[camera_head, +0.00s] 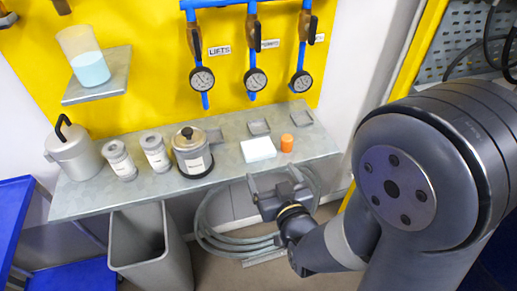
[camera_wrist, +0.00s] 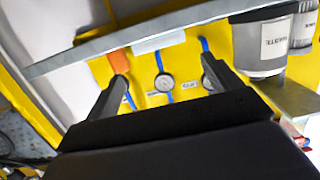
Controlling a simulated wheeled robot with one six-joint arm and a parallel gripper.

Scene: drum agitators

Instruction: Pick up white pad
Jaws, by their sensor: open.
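The white pad (camera_head: 258,149) lies flat on the grey metal shelf (camera_head: 225,168), near its front edge, left of the orange cylinder. In the wrist view the white pad (camera_wrist: 158,42) shows as a pale strip at the shelf edge, between and beyond my fingers. My gripper (camera_head: 273,178) is open and empty, in front of the shelf edge and nearer the camera than the pad, apart from it. In the wrist view the two fingers of my gripper (camera_wrist: 163,73) stand wide apart with nothing between them.
An orange cylinder (camera_head: 287,144) stands close right of the pad. A lidded pot (camera_head: 192,152) and several containers stand to the left. Small grey trays (camera_head: 259,127) lie behind. Below are a bin (camera_head: 150,245) and a coiled hose (camera_head: 215,238). Gauges (camera_head: 255,80) hang above.

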